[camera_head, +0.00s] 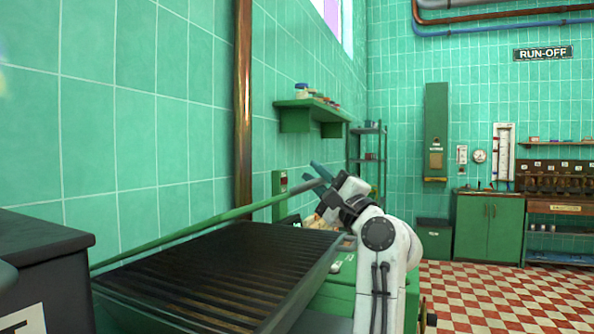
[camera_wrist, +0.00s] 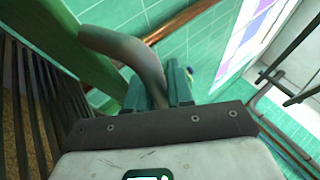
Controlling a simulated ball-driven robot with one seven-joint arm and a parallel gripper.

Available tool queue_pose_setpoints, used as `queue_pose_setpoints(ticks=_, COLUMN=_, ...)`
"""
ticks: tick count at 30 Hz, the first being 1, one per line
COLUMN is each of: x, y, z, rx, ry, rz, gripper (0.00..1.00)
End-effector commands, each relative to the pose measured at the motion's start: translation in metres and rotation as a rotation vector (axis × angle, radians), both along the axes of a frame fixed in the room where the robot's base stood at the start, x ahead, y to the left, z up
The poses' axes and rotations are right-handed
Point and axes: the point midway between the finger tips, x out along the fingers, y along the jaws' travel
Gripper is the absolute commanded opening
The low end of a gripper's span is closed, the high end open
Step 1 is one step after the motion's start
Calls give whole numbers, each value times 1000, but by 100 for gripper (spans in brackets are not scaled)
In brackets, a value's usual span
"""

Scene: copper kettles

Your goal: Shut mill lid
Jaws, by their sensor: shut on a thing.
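The mill (camera_head: 310,285) is a green box with a dark slatted grate (camera_head: 215,270) on top, in the lower middle of the head view. Its green lid (camera_head: 185,233) shows nearly edge-on as a long thin bar behind the grate, raised and slanting up to the right. A grey curved handle (camera_head: 303,186) is at the lid's right end. My gripper (camera_head: 321,172) is at this handle. In the wrist view the handle (camera_wrist: 140,50) bends down between the teal fingers of my gripper (camera_wrist: 160,90), which are shut on it. The lid's green underside or edge (camera_wrist: 75,50) runs at the left.
A dark box-like unit (camera_head: 45,255) stands at the left of the mill. A copper pipe (camera_head: 243,110) runs up the tiled wall behind, and a green shelf with jars (camera_head: 310,106) hangs there. The checkered floor (camera_head: 500,295) at right is clear.

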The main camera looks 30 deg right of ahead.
Motion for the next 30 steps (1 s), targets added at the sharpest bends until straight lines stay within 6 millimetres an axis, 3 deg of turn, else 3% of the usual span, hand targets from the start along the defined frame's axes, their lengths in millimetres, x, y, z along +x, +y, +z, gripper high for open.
queue_pose_setpoints(ticks=1, x=-4, y=-2, z=-22, rx=18, ry=-22, rz=2, gripper=0)
queue_pose_setpoints(ticks=12, x=-25, y=-17, z=-89, rx=14, ry=-20, rz=1, gripper=0)
queue_pose_setpoints(ticks=19, x=-29, y=-20, z=-108, rx=13, ry=-21, rz=1, gripper=0)
queue_pose_setpoints(ticks=30, x=-30, y=-21, z=-112, rx=13, ry=-23, rz=0, gripper=0)
